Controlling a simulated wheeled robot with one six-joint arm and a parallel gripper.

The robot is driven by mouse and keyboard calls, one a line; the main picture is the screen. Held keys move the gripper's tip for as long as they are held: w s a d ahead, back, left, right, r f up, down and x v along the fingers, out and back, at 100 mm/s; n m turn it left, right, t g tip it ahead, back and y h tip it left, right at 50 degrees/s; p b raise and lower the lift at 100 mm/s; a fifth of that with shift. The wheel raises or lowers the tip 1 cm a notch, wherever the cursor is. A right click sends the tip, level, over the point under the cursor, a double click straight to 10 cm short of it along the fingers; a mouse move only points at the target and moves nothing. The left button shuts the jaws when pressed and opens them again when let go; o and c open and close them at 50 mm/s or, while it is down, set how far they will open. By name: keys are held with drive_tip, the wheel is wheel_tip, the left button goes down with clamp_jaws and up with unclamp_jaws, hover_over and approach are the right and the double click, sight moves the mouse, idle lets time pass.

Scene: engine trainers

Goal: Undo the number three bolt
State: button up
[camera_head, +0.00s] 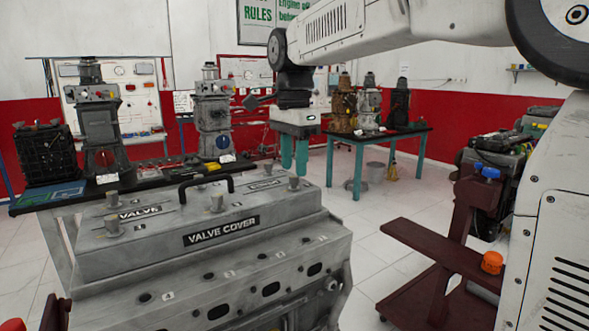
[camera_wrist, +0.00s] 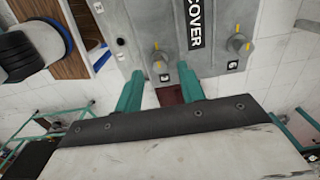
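The grey valve cover (camera_head: 150,248) lies on the engine block in front of me, with several upright bolts. Bolts show at its left end (camera_head: 113,228), middle (camera_head: 217,202) and right end (camera_head: 294,183). In the wrist view, one bolt (camera_wrist: 158,60) stands just beyond my fingertips and another bolt (camera_wrist: 238,43) is to the right.
A black curved handle (camera_head: 206,185) rises from the cover. Behind are a bench with engine trainers (camera_head: 100,130) and a teal-legged table (camera_head: 375,145) with more engines. A dark red stand (camera_head: 440,250) is at right. Tiled floor is open between them.

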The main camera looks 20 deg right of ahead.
sight(294, 183)
drive_tip(key=shift+f, duration=1.1)
clamp_jaws()
